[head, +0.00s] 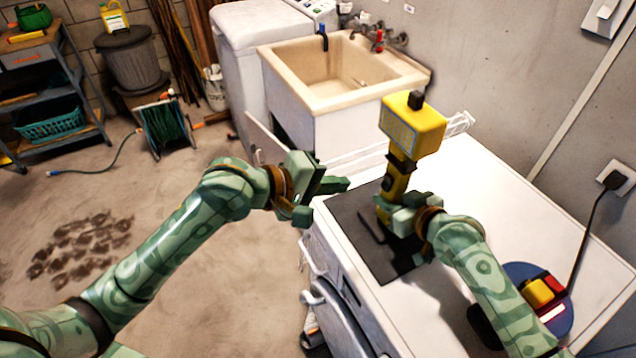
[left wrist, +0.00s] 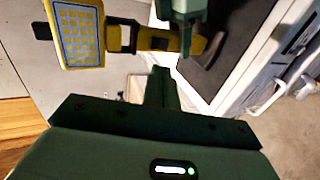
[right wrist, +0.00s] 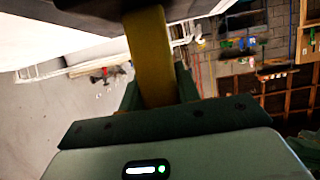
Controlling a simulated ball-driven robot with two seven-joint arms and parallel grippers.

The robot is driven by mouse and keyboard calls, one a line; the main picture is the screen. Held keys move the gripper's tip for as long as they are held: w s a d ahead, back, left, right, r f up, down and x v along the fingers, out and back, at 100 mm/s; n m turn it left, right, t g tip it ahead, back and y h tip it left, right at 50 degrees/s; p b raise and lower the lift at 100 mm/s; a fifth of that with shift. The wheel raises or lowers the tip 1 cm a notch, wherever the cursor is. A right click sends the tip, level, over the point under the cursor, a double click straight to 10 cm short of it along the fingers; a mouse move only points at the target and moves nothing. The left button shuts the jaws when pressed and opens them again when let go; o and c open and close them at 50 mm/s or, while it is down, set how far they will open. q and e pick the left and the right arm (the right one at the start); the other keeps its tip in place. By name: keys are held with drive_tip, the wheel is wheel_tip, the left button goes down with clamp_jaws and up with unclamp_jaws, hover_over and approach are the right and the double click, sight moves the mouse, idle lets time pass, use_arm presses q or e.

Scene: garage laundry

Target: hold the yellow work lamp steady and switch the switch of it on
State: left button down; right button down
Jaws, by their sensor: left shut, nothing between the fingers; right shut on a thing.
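The yellow work lamp (head: 415,128) stands upright on a black mat (head: 350,212) on the white worktop, its light panel facing left. It also shows sideways in the left wrist view (left wrist: 78,36). My right gripper (head: 388,207) is shut around its lower handle; the yellow handle (right wrist: 150,55) fills the gap in the right wrist view. My left gripper (head: 345,184) is shut and empty, left of the lamp and apart from it. A small dark patch (left wrist: 160,43) on the handle may be the switch; its position cannot be told.
A beige sink (head: 335,85) is behind the worktop. A round blue-and-red item with a yellow block (head: 538,292) lies near my right forearm. A black plug and cable (head: 600,205) run down the right wall.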

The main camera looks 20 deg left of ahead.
sight(383, 187)
use_arm(q)
drive_tip(key=shift+v, duration=2.05)
drive_tip(key=shift+s+a+f, duration=0.1)
drive_tip(key=shift+f, duration=0.5)
drive_tip(key=x, duration=1.3)
drive_tip(key=shift+w+d+f, duration=0.2)
drive_tip(key=shift+w+d, duration=0.1)
drive_tip(key=shift+d, duration=0.05)
drive_tip(key=shift+w+f, duration=0.1)
drive_tip(key=shift+f, duration=0.05)
